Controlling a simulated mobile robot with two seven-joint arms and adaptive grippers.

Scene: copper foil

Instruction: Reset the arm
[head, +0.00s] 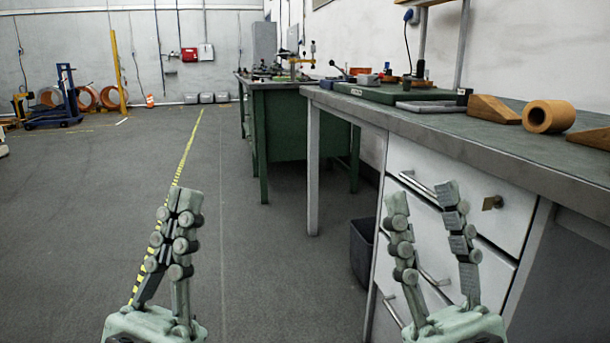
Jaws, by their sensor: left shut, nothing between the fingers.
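My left gripper (178,205) stands upright at the bottom left of the head view, over the open floor. Its fingertips are together with nothing between them. My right gripper (421,198) stands upright at the bottom right, in front of the white drawers of the workbench. Its two fingers are spread apart and I see nothing between them. Both arms behind the grippers are below the picture.
A workbench (440,121) with white drawers (460,190) runs along the right. On it lie a copper-coloured roll (549,116) and wedge blocks (494,108). A dark bin (362,250) stands beside the drawers. A green table (290,130) is behind.

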